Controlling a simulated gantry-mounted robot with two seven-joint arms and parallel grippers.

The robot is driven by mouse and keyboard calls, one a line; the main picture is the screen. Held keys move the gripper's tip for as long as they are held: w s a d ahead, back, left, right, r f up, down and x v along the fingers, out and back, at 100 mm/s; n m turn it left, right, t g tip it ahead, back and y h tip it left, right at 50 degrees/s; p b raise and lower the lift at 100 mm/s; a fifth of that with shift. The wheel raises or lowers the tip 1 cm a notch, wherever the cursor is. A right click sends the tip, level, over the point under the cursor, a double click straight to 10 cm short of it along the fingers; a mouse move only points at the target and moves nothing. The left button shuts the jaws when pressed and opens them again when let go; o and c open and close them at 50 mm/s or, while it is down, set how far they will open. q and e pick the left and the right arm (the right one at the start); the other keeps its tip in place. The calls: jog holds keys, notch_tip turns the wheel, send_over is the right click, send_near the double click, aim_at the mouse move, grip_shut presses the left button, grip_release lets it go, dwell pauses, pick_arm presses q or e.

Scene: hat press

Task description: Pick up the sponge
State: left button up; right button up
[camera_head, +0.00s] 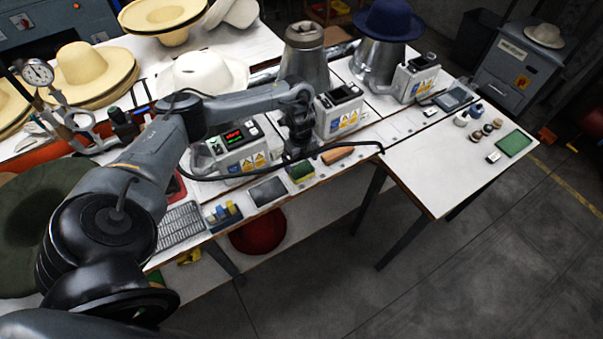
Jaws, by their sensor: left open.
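The sponge (301,172), green on top with a yellow edge, lies near the front edge of the workbench, left of an orange-brown block (338,155). My left arm reaches in from the left across the bench. My left gripper (299,152) points down just above and behind the sponge and is open. Its fingertips are small and dark here, and I cannot tell whether they touch anything. My right gripper is out of view.
A dark flat pad (267,191) lies left of the sponge. Control boxes (338,112) and metal hat presses stand behind it. A black cable runs close to the gripper. The right white table (445,180) has free room.

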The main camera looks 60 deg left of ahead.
aim_at(301, 170)
pick_arm(q)
jog(key=f, duration=0.4)
jog(key=shift+d+f, duration=0.1)
jog(key=shift+d, duration=0.15)
jog(key=shift+f, duration=0.4)
jog(key=shift+c, duration=0.5)
jog(key=c, duration=0.5)
jog(key=shift+c, duration=0.2)
jog(key=shift+r, duration=0.15)
